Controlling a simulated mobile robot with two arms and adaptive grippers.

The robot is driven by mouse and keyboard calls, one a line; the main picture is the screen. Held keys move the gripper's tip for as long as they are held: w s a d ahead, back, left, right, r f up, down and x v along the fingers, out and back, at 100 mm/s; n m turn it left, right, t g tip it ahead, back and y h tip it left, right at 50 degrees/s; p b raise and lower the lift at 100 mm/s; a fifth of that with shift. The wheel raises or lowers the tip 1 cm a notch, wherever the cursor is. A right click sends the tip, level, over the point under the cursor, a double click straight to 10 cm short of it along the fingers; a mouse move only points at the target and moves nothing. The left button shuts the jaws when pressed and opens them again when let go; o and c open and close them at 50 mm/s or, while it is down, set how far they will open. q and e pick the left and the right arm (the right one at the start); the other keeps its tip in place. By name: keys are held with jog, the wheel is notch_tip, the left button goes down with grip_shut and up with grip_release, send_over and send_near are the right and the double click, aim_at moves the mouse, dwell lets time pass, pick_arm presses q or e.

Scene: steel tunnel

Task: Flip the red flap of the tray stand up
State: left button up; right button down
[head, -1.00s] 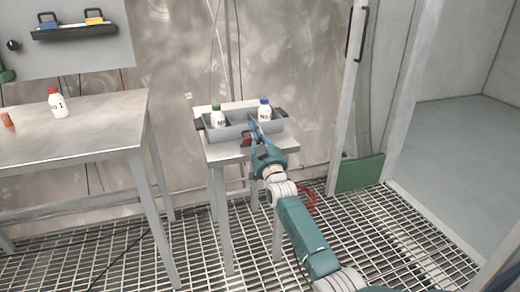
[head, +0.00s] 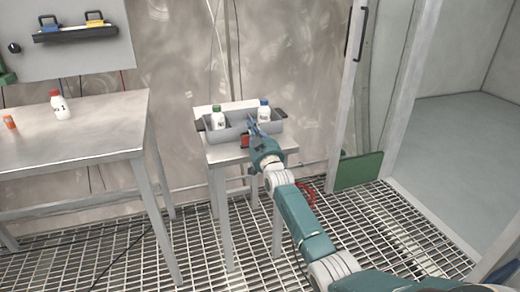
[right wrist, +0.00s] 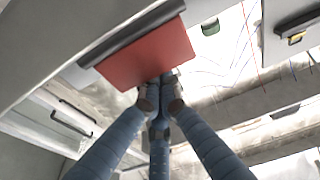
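The red flap (right wrist: 150,57) shows large in the right wrist view, as a flat plate along a dark bar. In the head view the flap (head: 245,140) is a small red patch at the front of the grey tray (head: 228,131) on the small stand (head: 226,157). My right gripper (head: 252,123) is at the tray's front, beside the flap. In the right wrist view its blue fingers (right wrist: 161,92) converge with tips close together at the flap's edge. They look shut with nothing between them; contact is unclear. My left gripper is not in view.
The tray holds a green-capped bottle (head: 218,118) and a blue-capped bottle (head: 264,112), close to my right gripper. A steel table (head: 90,128) at left bears a red-capped bottle (head: 60,106) and an orange item (head: 9,122). A green panel (head: 359,171) stands at right.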

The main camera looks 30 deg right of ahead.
jog(key=shift+a+f, duration=0.1)
jog(key=shift+f, duration=0.55)
jog(key=shift+s+f, duration=0.1)
jog(key=shift+f, duration=0.05)
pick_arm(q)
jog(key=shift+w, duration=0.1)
pick_arm(e)
jog(key=r+v, duration=0.2)
jog(key=v, duration=0.9)
jog(key=shift+s+f, duration=0.35)
jog(key=shift+f, duration=0.05)
pick_arm(q)
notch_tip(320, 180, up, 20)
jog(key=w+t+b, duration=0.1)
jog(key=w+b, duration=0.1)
jog(key=b, duration=0.4)
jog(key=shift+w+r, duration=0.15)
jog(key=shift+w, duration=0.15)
pick_arm(e)
jog(key=s+a+g, duration=0.1)
jog(key=s+g, duration=0.1)
jog(key=s, duration=0.5)
jog(key=shift+s+a+r, duration=0.25)
jog(key=shift+s+a, duration=0.1)
jog(key=shift+s, duration=0.05)
